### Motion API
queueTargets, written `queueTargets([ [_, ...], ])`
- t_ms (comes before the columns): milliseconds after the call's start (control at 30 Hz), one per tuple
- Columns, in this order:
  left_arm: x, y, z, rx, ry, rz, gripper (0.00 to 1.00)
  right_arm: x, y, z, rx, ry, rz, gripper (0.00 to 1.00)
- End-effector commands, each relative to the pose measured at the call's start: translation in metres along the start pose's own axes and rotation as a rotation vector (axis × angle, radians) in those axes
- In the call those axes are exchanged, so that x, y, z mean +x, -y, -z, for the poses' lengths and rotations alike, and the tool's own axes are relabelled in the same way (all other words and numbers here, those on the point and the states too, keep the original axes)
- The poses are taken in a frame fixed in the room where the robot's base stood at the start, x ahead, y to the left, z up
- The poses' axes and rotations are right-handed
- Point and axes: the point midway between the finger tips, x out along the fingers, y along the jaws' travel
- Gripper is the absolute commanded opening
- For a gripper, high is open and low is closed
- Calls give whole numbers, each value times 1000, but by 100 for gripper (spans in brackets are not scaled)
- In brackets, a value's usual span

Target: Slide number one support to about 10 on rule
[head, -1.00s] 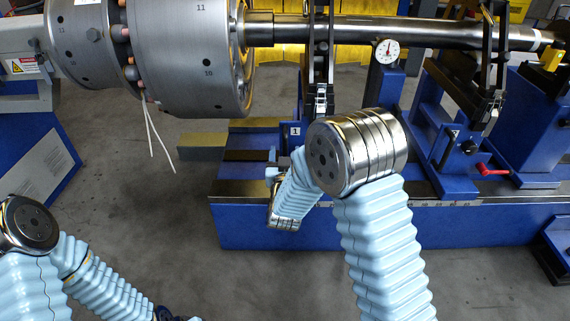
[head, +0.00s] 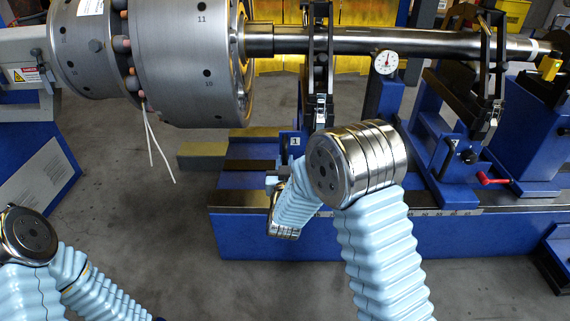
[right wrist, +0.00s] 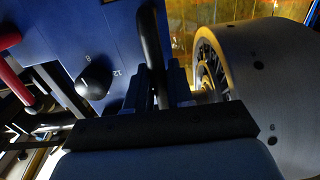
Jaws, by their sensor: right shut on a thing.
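The number one support is a blue stand with a white "1" label (head: 295,141) and a dark upright frame (head: 318,60) beside the shaft, left of the dial gauge. It stands on the blue bed, whose rule (head: 450,212) runs along the front edge; its figures are too small to read and my arm covers part of it. My right gripper (head: 273,183) is low at the front of this support, largely hidden by my wrist. In the right wrist view its dark fingers (right wrist: 160,88) are closed around a black bar handle (right wrist: 151,45) by a blue panel. My left gripper is out of view.
The large grey rotor (head: 190,60) hangs at upper left with two loose white wires. A second blue support with a red handle (head: 492,179) stands to the right, beyond the dial gauge (head: 386,62). A black knob (right wrist: 95,83) shows near the handle.

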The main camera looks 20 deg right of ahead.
Motion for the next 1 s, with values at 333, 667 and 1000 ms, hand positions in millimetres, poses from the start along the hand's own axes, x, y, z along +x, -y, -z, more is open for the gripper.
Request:
queueTargets([
  [333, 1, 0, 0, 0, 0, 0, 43, 0, 6, 0, 0, 0, 3, 0],
  [667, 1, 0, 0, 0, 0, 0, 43, 0, 13, 0, 1, -1, 9, 0],
  [1000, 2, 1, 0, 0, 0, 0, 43, 0, 18, 0, 1, -1, 10, 0],
])
